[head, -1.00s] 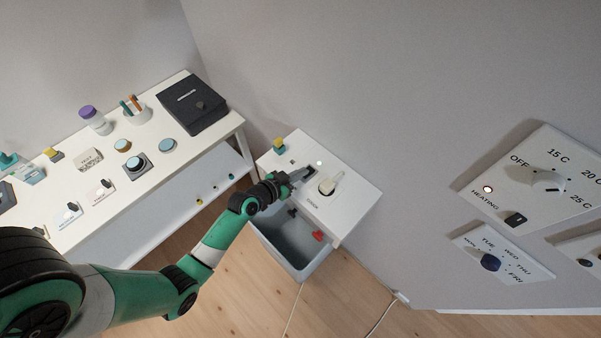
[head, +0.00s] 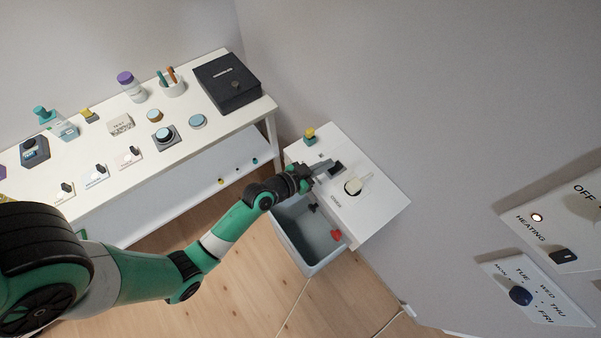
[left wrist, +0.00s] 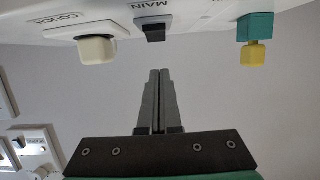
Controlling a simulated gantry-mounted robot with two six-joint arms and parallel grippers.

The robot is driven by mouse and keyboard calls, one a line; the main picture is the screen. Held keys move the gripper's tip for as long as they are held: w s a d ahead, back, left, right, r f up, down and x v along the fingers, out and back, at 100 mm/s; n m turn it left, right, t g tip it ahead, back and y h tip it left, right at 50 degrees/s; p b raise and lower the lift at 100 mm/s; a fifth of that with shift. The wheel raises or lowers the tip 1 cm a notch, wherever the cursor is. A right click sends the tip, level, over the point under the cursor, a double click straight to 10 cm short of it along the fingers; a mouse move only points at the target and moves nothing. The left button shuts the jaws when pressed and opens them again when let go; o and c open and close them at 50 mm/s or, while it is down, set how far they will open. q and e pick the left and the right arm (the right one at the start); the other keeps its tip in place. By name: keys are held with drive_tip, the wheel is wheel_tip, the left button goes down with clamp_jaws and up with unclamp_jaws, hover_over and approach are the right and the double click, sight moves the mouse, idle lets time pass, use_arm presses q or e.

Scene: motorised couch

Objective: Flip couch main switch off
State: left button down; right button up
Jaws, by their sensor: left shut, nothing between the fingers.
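The main switch (head: 336,167) is a small dark rocker on the top of the white couch console (head: 385,208). In the left wrist view the dark switch (left wrist: 153,33), beside the label MAIN, stands just beyond my fingertips. My left gripper (head: 323,166) is shut and empty, with its fingers pointing at the switch. A small gap shows between fingertips and switch in the left wrist view. The cream couch knob (head: 353,187) is beside the switch; it also shows in the left wrist view (left wrist: 97,48). My right gripper is not in view.
A teal and yellow piece (head: 310,136) stands at the console's far corner. An open grey bin (head: 300,240) holding red and dark items is below the console. A long white table (head: 100,205) with several controls is at left. Heating controls (head: 555,240) are on the right wall.

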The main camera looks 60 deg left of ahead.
use_arm(q)
drive_tip(key=s+d+b, duration=0.1)
drive_tip(key=s, duration=0.9)
drive_tip(key=shift+d+r, duration=0.15)
drive_tip(key=shift+r, duration=0.05)
drive_tip(key=shift+w+d, duration=0.1)
